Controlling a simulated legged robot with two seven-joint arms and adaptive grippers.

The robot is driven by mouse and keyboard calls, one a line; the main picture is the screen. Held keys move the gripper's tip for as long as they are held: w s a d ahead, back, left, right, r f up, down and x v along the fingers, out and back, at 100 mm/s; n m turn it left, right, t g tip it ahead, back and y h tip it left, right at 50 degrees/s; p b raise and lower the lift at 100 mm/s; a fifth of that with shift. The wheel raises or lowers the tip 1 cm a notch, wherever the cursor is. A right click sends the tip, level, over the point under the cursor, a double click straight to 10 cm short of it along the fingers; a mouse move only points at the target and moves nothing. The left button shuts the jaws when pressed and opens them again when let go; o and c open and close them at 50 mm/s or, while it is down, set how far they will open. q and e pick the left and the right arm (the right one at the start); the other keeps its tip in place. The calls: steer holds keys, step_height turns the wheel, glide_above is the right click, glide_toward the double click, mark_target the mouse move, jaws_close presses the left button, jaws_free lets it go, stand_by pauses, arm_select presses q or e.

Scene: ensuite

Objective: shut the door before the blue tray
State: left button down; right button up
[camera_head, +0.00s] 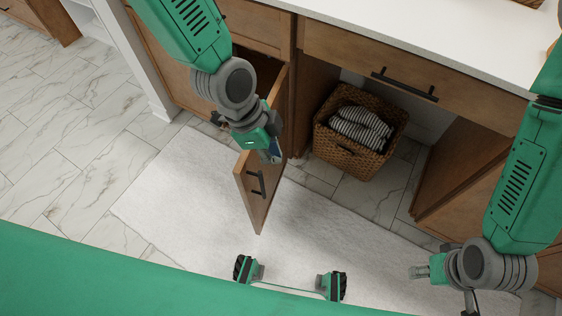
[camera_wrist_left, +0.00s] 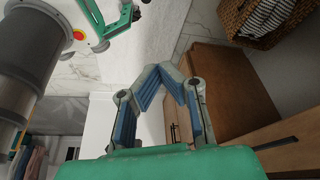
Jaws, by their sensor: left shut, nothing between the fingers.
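A wooden cabinet door (camera_head: 257,190) with a black bar handle stands swung open over the white rug in the head view. The opening behind it, at the left part of the cabinet, is dark. I see no blue tray in either view. My left gripper (camera_head: 272,153) is beside the upper part of the door in the head view; I cannot tell whether it touches it. In the left wrist view the left gripper (camera_wrist_left: 161,72) has its blue-padded fingertips together with nothing between them. My right gripper (camera_head: 418,271) is low at the right, far from this door; its finger state is unclear.
A wicker basket (camera_head: 358,130) with striped towels stands in the open bay to the right. Another wooden panel (camera_head: 470,175) stands out at the right. The white countertop (camera_head: 430,35) runs above. The rug (camera_head: 170,195) is clear on the left.

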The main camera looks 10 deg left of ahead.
arm_select(q)
step_height(320, 180, down, 9)
steer(key=a+b, duration=0.2)
arm_select(e)
steer(key=shift+a+f, duration=0.3)
steer(key=shift+f, duration=0.25)
steer(key=shift+a+f, duration=0.3)
steer(key=shift+f, duration=0.2)
